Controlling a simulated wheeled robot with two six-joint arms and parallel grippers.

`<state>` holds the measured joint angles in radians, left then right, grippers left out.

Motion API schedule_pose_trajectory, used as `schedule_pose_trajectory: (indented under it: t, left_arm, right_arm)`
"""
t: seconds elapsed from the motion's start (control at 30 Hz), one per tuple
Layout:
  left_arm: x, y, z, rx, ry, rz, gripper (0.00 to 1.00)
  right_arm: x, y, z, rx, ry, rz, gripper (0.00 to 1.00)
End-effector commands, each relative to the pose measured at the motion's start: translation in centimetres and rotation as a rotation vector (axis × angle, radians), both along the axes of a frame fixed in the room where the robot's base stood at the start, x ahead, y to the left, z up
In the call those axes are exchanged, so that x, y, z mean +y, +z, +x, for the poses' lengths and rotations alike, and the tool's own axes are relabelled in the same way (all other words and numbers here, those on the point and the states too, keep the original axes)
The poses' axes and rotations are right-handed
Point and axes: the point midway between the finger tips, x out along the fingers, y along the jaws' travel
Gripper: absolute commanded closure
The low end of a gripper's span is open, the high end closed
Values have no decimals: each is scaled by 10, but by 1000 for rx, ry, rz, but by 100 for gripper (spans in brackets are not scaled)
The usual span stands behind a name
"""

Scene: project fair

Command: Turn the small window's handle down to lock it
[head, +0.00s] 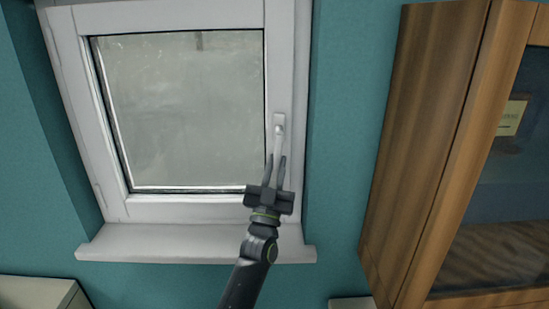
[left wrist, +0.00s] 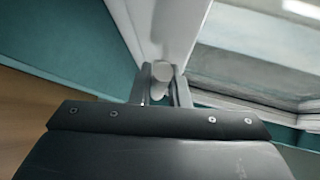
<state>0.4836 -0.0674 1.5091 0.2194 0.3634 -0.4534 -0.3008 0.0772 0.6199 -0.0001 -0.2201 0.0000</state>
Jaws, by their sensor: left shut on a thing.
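The small window (head: 120,208) has a white frame and a grey pane, and its sash sits in the frame. Its white handle (head: 279,132) is on the right side of the sash and points down, tilted slightly to the left at its lower end. My left gripper (head: 275,165) is shut on the lower part of the handle, one finger on each side. In the left wrist view the handle's rounded end (left wrist: 162,71) shows between the two fingertips (left wrist: 162,82). My right gripper is in neither view.
A white sill (head: 150,243) juts out below the window. A wooden cabinet (head: 425,130) with a glass front stands to the right, with teal wall (head: 345,130) between. A pale furniture corner (head: 40,292) shows at the lower left.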

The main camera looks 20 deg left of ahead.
Motion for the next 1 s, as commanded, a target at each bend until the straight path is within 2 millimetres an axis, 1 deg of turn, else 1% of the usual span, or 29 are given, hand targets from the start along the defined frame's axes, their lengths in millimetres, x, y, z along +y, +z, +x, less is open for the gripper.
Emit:
schedule_pose_trajectory:
  t: [0.03, 0.13, 0.43, 0.93, 0.97, 1.0]
  left_arm:
    - [-2, 5, 0, -11, -1, -15, 100]
    - [-4, 4, 0, -19, 0, -40, 100]
    - [-8, 3, 2, -34, 1, -94, 100]
    - [-9, 2, 2, -35, 0, -106, 100]
    - [-9, 2, 2, -35, 0, -106, 84]
    - [-9, 2, 2, -35, 0, -106, 78]
  right_arm:
    - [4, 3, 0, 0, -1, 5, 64]
    - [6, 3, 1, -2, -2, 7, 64]
    - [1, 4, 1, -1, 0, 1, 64]
    - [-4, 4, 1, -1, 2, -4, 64]
    - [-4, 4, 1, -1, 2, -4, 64]
    - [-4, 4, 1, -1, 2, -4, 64]
